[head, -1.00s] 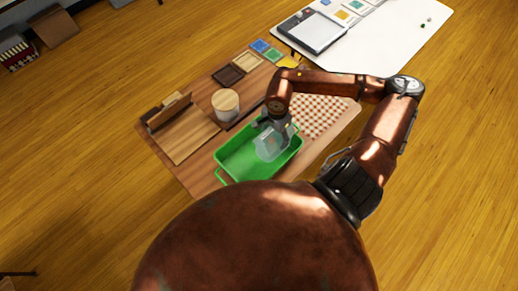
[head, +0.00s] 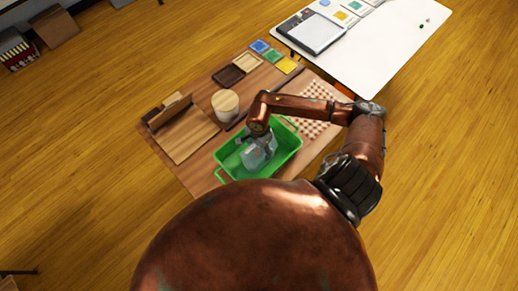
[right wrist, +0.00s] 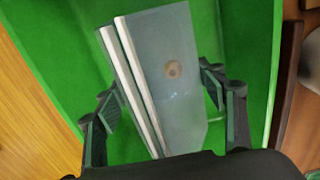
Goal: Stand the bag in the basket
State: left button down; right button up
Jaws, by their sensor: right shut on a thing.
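The bag (head: 257,157) is pale, see-through and grey-blue. In the right wrist view the bag (right wrist: 178,85) has two white strips along one side and a small round brown mark. My right gripper (head: 259,143) is shut on the bag inside the green basket (head: 226,164). Its fingers (right wrist: 165,88) lie on either side of the bag in the right wrist view. The basket's green floor and walls (right wrist: 60,50) surround the bag there. I cannot tell whether the bag's bottom touches the basket floor. My left gripper is not in view.
The wooden table (head: 192,178) also holds a wooden stand (head: 185,140), a round-lidded canister (head: 226,103), coloured squares (head: 260,46), small trays (head: 247,63) and a checked cloth (head: 318,120). A white table (head: 385,50) stands behind, to the right.

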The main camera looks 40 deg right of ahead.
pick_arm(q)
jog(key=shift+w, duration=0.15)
pick_arm(e)
jog(key=shift+f, duration=0.2)
jog(key=o, duration=0.9)
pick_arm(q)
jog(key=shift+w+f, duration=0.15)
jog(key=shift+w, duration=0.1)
pick_arm(e)
jog(key=shift+r, duration=0.15)
jog(key=shift+r, duration=0.2)
pick_arm(q)
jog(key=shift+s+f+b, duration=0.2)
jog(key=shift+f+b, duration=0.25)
jog(key=shift+b, duration=0.15)
pick_arm(e)
notch_tip(320, 180, up, 12)
jog(key=shift+f, duration=0.1)
jog(key=shift+f, duration=0.1)
